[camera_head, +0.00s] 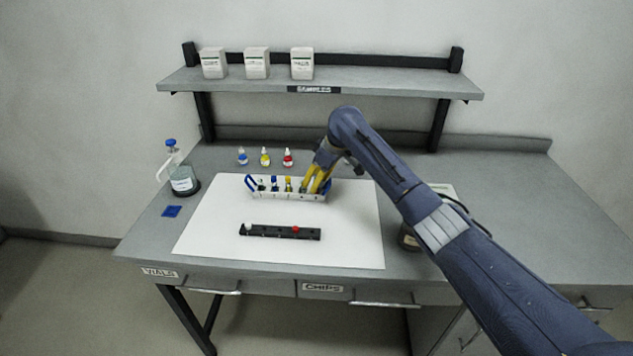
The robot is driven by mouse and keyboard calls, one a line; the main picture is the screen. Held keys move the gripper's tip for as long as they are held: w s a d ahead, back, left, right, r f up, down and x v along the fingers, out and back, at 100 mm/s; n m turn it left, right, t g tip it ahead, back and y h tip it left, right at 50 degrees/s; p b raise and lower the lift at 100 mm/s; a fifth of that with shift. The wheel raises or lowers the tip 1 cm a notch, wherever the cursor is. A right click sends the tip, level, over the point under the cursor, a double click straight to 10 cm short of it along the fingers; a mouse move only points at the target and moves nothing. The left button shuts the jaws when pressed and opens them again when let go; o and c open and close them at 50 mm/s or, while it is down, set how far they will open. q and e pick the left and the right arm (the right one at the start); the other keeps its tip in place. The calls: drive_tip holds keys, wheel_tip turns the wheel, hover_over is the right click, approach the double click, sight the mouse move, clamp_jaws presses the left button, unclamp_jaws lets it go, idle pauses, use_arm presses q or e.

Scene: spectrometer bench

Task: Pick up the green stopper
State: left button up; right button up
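My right gripper (315,184), with yellow fingers, reaches down at the right end of a white rack (290,197) with a blue handle. Several small vials stand in the rack, among them one with a blue top (274,180) and one with a yellow top (289,181). I cannot make out a green stopper; the fingers cover the rack's right end and may hide it. The fingers show close together, but whether they are shut on something is too small to tell. My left gripper is out of view.
A black strip holder (270,233) with a red piece (295,230) lies in front on the white mat (340,250). Three dropper bottles, including a red one (288,158), stand behind. A shelf (380,88) spans the back.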

drive_tip(key=shift+c, duration=0.3)
clamp_jaws()
drive_tip(key=shift+r, duration=0.1)
